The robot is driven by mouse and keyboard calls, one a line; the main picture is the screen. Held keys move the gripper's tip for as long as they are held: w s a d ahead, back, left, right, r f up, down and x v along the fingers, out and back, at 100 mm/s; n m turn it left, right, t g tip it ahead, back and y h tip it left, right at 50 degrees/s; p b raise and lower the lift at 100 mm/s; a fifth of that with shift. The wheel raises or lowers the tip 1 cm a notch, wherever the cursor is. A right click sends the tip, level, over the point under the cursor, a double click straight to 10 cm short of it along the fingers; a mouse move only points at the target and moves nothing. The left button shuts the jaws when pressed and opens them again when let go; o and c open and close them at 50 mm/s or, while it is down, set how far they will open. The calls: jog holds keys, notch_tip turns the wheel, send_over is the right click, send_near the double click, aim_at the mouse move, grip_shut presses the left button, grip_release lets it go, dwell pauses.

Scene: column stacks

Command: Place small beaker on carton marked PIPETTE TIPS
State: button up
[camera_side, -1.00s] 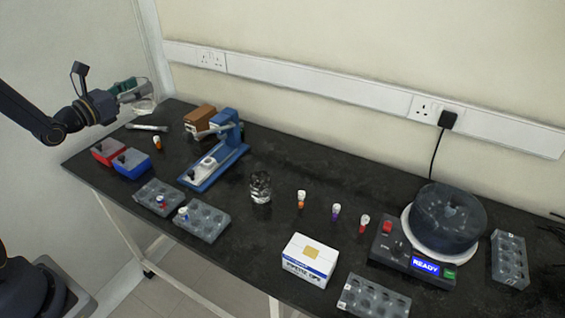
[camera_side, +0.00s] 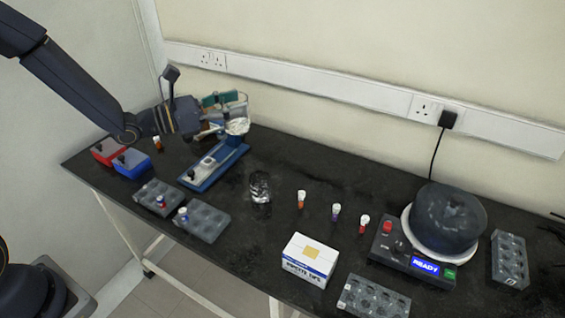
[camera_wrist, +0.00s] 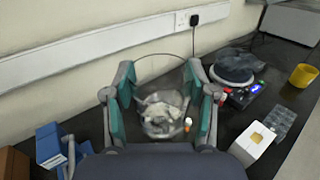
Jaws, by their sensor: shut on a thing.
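My gripper (camera_side: 232,110) is above the back left of the bench, shut on a small clear beaker (camera_side: 237,126). In the wrist view the beaker (camera_wrist: 162,116) is upright between the two teal finger pads (camera_wrist: 160,98), and whitish patches show in its glass. The white carton marked PIPETTE TIPS (camera_side: 309,261) stands near the bench's front edge, to the right of and nearer the camera than my gripper. Its top looks clear, with a tan square patch. The carton (camera_wrist: 253,143) is at the lower right in the wrist view.
A clear glass vessel (camera_side: 260,187) stands mid-bench. Several capped vials (camera_side: 336,212) stand right of it. A blue press (camera_side: 213,168) is below my gripper. A centrifuge (camera_side: 440,230) reading READY and grey racks (camera_side: 374,298) flank the carton. A yellow cup (camera_wrist: 303,75) is farther right.

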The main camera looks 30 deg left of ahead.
jog(key=s+d+m+g+h, duration=0.3)
jog(key=d+g+h, duration=0.1)
jog(key=d, duration=0.9)
jog(key=m+g+h, duration=0.2)
jog(key=m+g, duration=0.1)
jog(key=g, duration=0.1)
send_over(308, 252)
notch_tip(308, 252, down, 19)
jog(key=shift+r, duration=0.1)
jog(key=o, duration=1.2)
jog(key=shift+f, duration=0.2)
